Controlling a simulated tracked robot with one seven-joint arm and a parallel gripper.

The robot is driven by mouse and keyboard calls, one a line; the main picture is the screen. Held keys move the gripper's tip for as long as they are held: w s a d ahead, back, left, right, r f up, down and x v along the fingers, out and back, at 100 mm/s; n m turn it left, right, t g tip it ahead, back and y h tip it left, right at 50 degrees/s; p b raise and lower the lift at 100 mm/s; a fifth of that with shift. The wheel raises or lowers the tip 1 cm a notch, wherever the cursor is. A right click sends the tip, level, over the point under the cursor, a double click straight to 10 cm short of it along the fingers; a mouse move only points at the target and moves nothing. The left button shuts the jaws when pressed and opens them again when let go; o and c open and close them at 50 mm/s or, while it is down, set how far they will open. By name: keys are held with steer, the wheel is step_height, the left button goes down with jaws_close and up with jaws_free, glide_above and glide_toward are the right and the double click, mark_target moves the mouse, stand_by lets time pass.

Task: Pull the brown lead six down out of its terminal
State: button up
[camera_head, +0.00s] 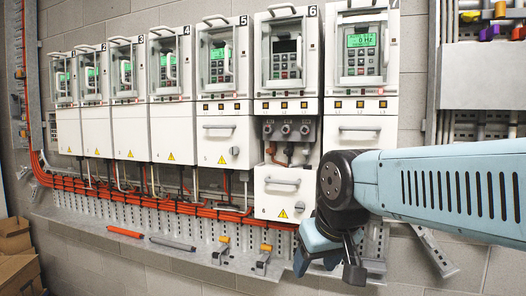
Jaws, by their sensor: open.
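Drive six (288,62) is the second unit from the right, and its display is dark. Its lower white cover (276,202) sits low, leaving the dark terminal block (292,128) exposed. Several short leads hang under the block. A brownish lead (271,150) shows at the left terminal; the others are small, and I cannot tell their colours surely. My gripper (328,264) is open and empty, pointing down, below and right of the cover and well below the terminals. My blue arm reaches in from the right.
Drives with lit displays stand on both sides, including drive seven (361,62). Orange cables (150,196) run along the perforated rail below. A shelf (185,257) holds an orange tool (124,232), a grey tool (173,244) and clamps. Cardboard boxes (18,262) stand lower left.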

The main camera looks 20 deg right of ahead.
steer(key=shift+w+d, duration=0.1)
steer(key=shift+c, duration=0.8)
steer(key=w+d+r+n+h, duration=0.2)
steer(key=w+d+n+h, duration=0.25)
steer(key=n, duration=0.25)
steer(key=n+t+h, duration=0.6)
steer(key=n+t, duration=0.3)
steer(key=n, duration=1.3)
glide_toward(268, 150)
steer(key=x, duration=1.1)
steer(key=shift+w+d, duration=0.1)
steer(key=shift+c, duration=0.3)
jaws_close()
